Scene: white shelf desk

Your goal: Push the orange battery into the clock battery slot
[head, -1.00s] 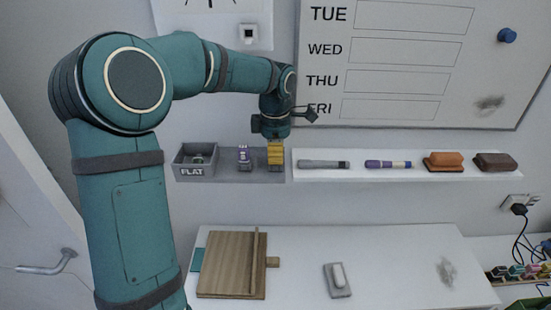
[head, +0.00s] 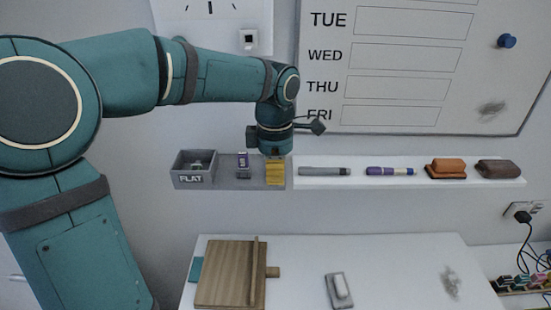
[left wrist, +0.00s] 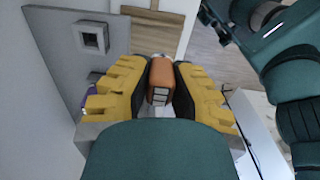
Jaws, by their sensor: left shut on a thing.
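The orange battery (left wrist: 160,80) is held between the yellow-padded fingers of my left gripper (left wrist: 160,68) in the left wrist view. In the head view the left gripper (head: 275,172) is in front of the grey left section of the wall shelf, and its fingers hide the battery. The clock (head: 210,8) is cut off at the top of the head view.
Markers (head: 390,171) and erasers (head: 446,169) lie on the white shelf to the right. The wall between slot and gripper is partly covered by my arm.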

